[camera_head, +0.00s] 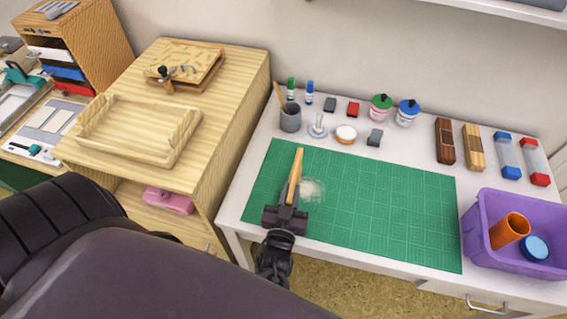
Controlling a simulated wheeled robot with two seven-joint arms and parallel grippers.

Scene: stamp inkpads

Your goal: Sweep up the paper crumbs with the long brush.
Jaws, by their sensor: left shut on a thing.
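The long brush (296,172) has a pale wooden handle that points away toward the back of the table. My left gripper (289,203) is shut on the brush over the left part of the green cutting mat (385,205). My gripper hides the near part of the brush. The paper crumbs (312,189) form a small pale patch on the mat, just right of the brush. I cannot tell whether the brush touches them. My right gripper is not in view.
A grey cup (290,118), a white-rimmed round pad (346,134) and small blocks stand behind the mat. A purple bin (515,262) holding an orange cylinder (509,231) stands at the right. A wooden cabinet with a wooden tray (138,128) is at the left. The mat's right half is clear.

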